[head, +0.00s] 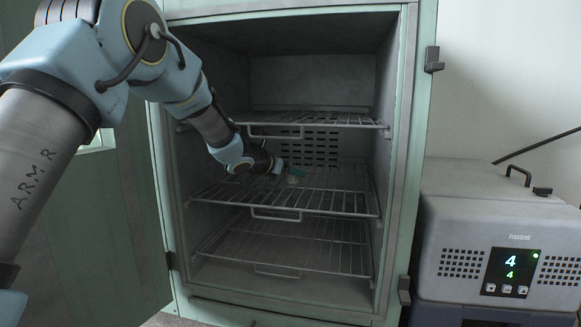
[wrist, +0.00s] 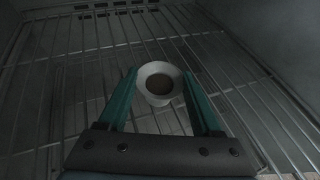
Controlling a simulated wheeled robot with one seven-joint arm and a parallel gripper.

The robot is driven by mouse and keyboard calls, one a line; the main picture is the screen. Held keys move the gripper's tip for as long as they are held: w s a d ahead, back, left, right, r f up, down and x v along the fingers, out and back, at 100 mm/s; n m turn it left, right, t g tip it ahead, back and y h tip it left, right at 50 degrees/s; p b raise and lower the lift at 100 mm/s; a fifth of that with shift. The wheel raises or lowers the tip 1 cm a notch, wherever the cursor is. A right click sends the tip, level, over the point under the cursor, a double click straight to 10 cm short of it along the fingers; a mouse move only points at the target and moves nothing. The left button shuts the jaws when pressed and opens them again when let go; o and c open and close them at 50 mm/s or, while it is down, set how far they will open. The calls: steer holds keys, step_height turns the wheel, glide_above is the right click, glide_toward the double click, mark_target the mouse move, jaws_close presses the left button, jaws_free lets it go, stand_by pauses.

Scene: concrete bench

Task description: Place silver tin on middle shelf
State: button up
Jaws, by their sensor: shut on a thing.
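The silver tin (wrist: 159,84) looks like a small pale round cup with a wide rim and a brownish inside. In the wrist view it sits between the teal fingers of my gripper (wrist: 159,73), which is shut on it. In the head view my gripper (head: 289,184) reaches inside the open cabinet, at the middle shelf (head: 345,201), a wire rack. The tin (head: 293,179) shows there only as a small pale shape by the fingertips. Wire bars lie beneath it in the wrist view; I cannot tell whether it touches them.
A wire top shelf (head: 320,120) is above my gripper and a bottom rack (head: 310,250) is below. The cabinet's right wall (head: 388,130) is close by. The middle shelf looks clear. A grey cooler box (head: 500,225) stands to the right of the cabinet.

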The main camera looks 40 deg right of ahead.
steer(key=shift+f+b, duration=0.25)
steer(key=shift+b, duration=0.1)
steer(key=o, duration=1.3)
steer(key=shift+r, duration=0.1)
steer(key=shift+o, duration=0.2)
steer(key=shift+r, duration=0.15)
steer(key=a+b, duration=0.2)
steer(key=a, duration=0.2)
steer(key=s+a+b, duration=0.1)
steer(key=a+b, duration=0.1)
steer(key=a, duration=0.2)
steer(key=s+a+b, duration=0.1)
steer(key=a+b, duration=0.1)
steer(key=a, duration=0.2)
steer(key=shift+r, duration=0.1)
steer(key=shift+s+a+r+b, duration=0.1)
steer(key=shift+s+a+b, duration=0.15)
steer(key=shift+a, duration=0.25)
steer(key=shift+w, duration=0.1)
